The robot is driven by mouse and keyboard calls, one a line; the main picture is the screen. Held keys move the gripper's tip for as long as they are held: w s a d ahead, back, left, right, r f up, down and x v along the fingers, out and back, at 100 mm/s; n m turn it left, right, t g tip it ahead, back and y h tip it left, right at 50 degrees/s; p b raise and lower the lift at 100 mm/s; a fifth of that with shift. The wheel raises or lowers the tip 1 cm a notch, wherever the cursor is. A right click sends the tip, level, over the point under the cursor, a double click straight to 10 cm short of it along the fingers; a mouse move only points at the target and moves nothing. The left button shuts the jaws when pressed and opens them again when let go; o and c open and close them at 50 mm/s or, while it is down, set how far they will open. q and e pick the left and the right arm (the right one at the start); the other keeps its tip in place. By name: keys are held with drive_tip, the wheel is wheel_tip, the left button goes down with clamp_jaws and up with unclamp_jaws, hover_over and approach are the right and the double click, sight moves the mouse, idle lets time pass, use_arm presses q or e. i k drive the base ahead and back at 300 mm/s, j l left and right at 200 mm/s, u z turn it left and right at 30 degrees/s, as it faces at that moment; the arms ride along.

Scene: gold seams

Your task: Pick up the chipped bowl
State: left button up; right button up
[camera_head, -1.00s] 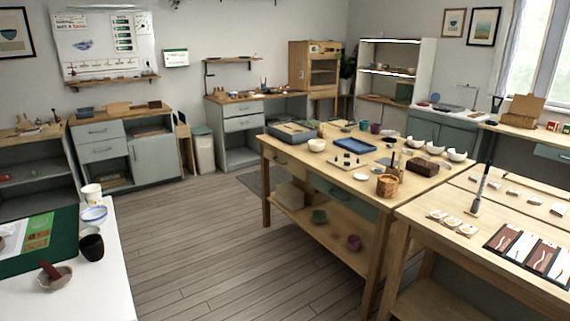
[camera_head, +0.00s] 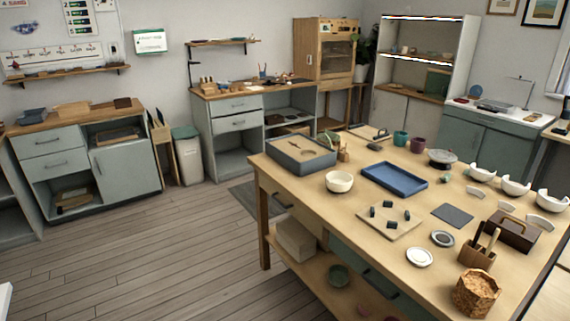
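Three white bowls with gaps in their rims stand in a row at the right side of the wooden table: a far one (camera_head: 481,173), a middle one (camera_head: 515,186) and a near one (camera_head: 552,201). Curved white pieces lie beside them, one of them a shard (camera_head: 475,192). A whole-looking cream bowl (camera_head: 339,181) stands alone near the table's left edge. I cannot tell for sure which one is the chipped bowl. Neither of my grippers is in view.
The wooden table (camera_head: 300,205) also holds a grey tray box (camera_head: 301,153), a blue tray (camera_head: 394,180), a board with dark blocks (camera_head: 390,221), a brown box (camera_head: 511,232) and a woven basket (camera_head: 475,294). Open wooden floor (camera_head: 150,255) lies left of the table.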

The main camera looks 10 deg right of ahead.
sight(337, 180)
drive_tip(key=i+j+z, duration=0.1)
drive_tip(key=i, duration=0.35)
drive_tip(key=i+j+z, duration=0.1)
drive_tip(key=i+j, duration=0.45)
drive_tip(key=i, duration=0.25)
drive_tip(key=l+z, duration=0.05)
